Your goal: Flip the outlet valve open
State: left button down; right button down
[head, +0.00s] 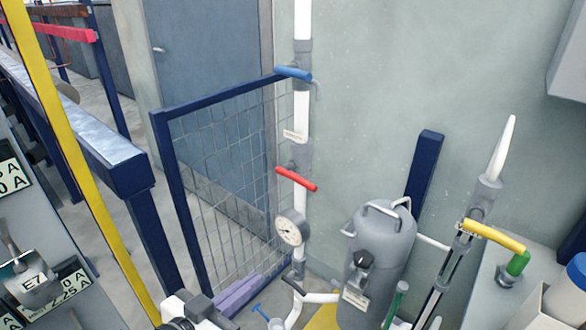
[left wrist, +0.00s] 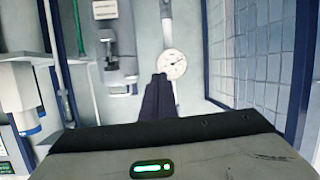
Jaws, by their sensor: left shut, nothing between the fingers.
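A white vertical pipe (head: 301,108) on the wall carries a valve with a blue handle (head: 294,73) and, lower, one with a red handle (head: 296,179). A round gauge (head: 291,229) sits below them; it also shows in the left wrist view (left wrist: 173,64). A valve with a yellow handle (head: 494,235) is on the right. I cannot read which valve is the outlet. My left gripper (head: 255,281) is shut and empty, low in front of the mesh, left of and below the gauge. Its shut fingers show in the left wrist view (left wrist: 159,82). My right gripper is not in view.
A grey tank (head: 378,246) stands right of the gauge. A blue-framed mesh panel (head: 222,165) stands left of the pipe. A yellow post (head: 88,185) and blue rack beam (head: 118,170) are at the left. A small blue handle (head: 262,311) is near the bottom.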

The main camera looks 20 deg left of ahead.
pick_arm(q)
notch_tip(320, 180, up, 20)
jog(key=w+d+m+t+h+p, duration=0.1)
jog(key=t+h, duration=0.1)
jog(key=t, duration=0.1)
jog(key=shift+m+h+p, duration=0.3)
jog(key=shift+h+p, duration=0.1)
jog(key=shift+d, duration=0.1)
jog(key=r+b, duration=0.1)
jog(key=b, duration=0.2)
send_over(292, 179)
jog(key=s+d, duration=0.1)
jog(key=s, duration=0.4)
jog(key=f, duration=0.2)
jog(key=shift+w+d+f, duration=0.25)
jog(key=shift+w+f, duration=0.1)
jog(key=shift+f, duration=0.05)
jog(key=shift+w+d+f, duration=0.1)
jog(key=shift+w+f, duration=0.1)
jog(key=shift+f, duration=0.5)
